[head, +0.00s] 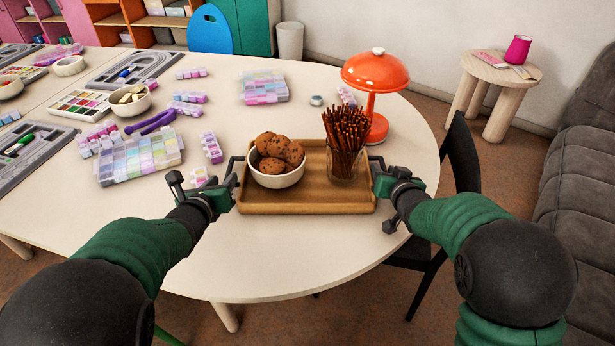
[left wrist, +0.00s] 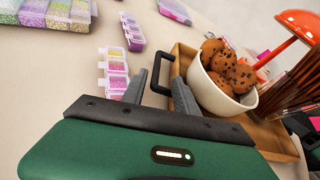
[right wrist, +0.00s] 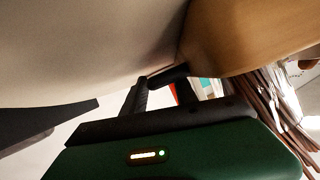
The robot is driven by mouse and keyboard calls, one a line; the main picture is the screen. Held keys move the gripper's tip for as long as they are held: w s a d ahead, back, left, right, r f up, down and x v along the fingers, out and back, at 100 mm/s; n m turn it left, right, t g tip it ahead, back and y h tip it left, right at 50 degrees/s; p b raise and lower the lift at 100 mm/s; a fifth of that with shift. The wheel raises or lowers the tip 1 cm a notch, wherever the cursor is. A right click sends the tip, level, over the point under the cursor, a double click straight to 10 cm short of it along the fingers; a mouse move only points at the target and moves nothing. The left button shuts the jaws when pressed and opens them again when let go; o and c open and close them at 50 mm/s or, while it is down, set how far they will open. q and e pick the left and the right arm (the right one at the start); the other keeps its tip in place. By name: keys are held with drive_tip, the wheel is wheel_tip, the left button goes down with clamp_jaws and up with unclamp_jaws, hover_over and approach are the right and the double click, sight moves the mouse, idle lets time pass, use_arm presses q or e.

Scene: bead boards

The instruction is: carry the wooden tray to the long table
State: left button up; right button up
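The wooden tray (head: 300,206) lies flat on the pale round-ended table (head: 250,265), near its front edge. It has a black handle at each end. On it are a white bowl (head: 277,181) of chocolate-chip cookies and a clear glass (head: 343,167) of brown sticks. My left gripper (head: 207,176) is open at the left handle (left wrist: 157,75), which shows between its spread fingers in the left wrist view. My right gripper (head: 385,193) is at the right handle (right wrist: 168,75), its fingers apart; the right wrist view is partly dark. I cannot tell which table is the long one.
An orange lamp (head: 375,75) stands just behind the tray. Bead boxes (head: 140,157) and several bowls cover the table to the left. A dark chair (head: 462,165) stands at the right edge, beside a grey sofa (head: 580,185). A small round wooden stool (head: 490,75) is further back.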

use_arm(q)
drive_tip(key=shift+s+d+r, duration=0.1)
drive_tip(key=shift+s+r, duration=0.25)
drive_tip(key=shift+s, duration=0.3)
use_arm(e)
drive_tip(key=shift+s+d, duration=0.1)
drive_tip(key=v, duration=1.2)
use_arm(q)
drive_tip(key=shift+r, duration=0.15)
